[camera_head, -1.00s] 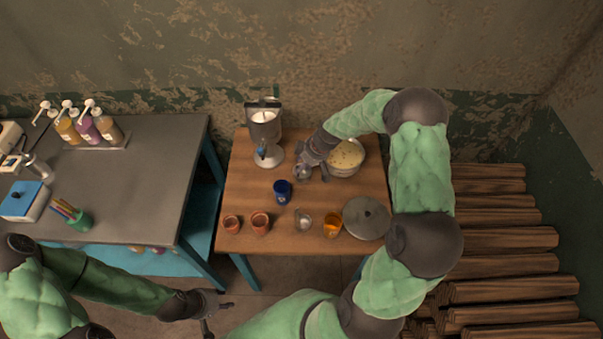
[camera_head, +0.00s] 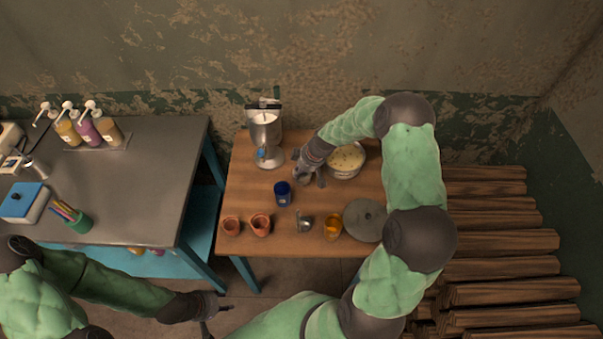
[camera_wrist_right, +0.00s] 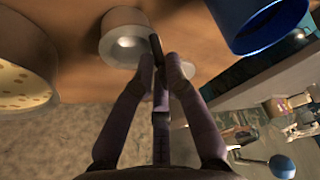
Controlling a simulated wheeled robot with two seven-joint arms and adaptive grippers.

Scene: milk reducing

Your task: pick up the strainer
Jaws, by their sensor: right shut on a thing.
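My right gripper (camera_head: 308,174) is low over the back middle of the wooden table, just left of the pot. In the right wrist view its fingers (camera_wrist_right: 160,58) close together on a thin dark piece, which looks like a handle. A pale grey, round, cup-like thing (camera_wrist_right: 118,40) is right beside the fingertips; I take it for the strainer, but its mesh cannot be made out. In the head view the held thing is mostly hidden by the gripper. My left gripper (camera_head: 214,314) is off the table at the lower left, with fingers apart and empty.
The pot (camera_head: 345,160) is right of my right gripper. A blue cup (camera_head: 283,193) is close by, and a glass dispenser (camera_head: 266,140) stands behind left. Clay pots (camera_head: 260,224), a small metal cup (camera_head: 305,223), an amber cup (camera_head: 333,227) and a round lid (camera_head: 364,219) line the front.

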